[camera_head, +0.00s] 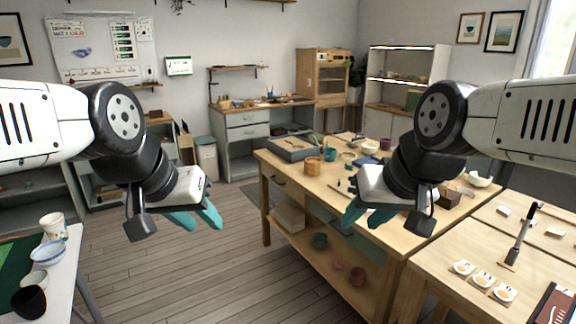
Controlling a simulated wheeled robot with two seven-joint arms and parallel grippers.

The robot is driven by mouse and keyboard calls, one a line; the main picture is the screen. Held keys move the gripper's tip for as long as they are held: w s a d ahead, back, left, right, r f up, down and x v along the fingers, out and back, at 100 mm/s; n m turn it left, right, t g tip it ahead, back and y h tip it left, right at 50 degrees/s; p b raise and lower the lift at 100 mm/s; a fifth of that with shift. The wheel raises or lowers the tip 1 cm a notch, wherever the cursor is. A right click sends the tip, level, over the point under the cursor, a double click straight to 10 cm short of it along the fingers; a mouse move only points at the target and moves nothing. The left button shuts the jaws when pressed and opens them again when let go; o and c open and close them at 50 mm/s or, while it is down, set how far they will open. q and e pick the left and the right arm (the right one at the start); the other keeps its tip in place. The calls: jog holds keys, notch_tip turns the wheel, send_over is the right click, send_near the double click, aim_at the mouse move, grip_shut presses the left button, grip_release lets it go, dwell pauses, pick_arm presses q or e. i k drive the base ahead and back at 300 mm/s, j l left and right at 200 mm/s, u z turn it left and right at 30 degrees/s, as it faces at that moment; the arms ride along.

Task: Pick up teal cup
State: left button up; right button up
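A small teal cup (330,154) stands on the long wooden worktable (375,222), beside an orange-brown pot (313,166). A dark teal-green cup (320,240) sits on the table's lower shelf. My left gripper (196,219) hangs over the open floor, left of the table and well away from both cups. Its teal fingers are apart with nothing between them. My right gripper (365,217) is in front of the table in the picture, right of the lower cup and below the upper one. Its teal fingers are apart and empty. Part of the tabletop is hidden behind the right arm.
A grey tray (283,151), a purple cup (385,144) and a white bowl (479,180) are on the worktable. A side table at left holds bowls and a black cup (29,302). Another table (440,262) adjoins at right. Wooden floor (180,285) is clear between them.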

aim_at(329, 153)
jog(key=i+j+u, duration=0.1)
jog(key=i+u, duration=0.35)
jog(key=i, duration=0.5)
jog(key=i+l+u, duration=0.2)
jog(key=i+u, duration=0.25)
jog(key=i, duration=0.45)
jog(key=i+j+z, duration=0.15)
jog(key=i+z, duration=0.2)
jog(key=i, duration=0.45)
jog(key=i+z, duration=0.15)
jog(key=z, duration=0.3)
jog(key=i+z, duration=0.2)
jog(key=z, duration=0.25)
jog(key=i+z, duration=0.15)
jog(key=z, duration=0.25)
jog(key=i+z, duration=0.2)
jog(key=z, duration=0.2)
jog(key=i+z, duration=0.15)
jog(key=z, duration=0.25)
jog(key=i+j+z, duration=0.2)
jog(key=z, duration=0.25)
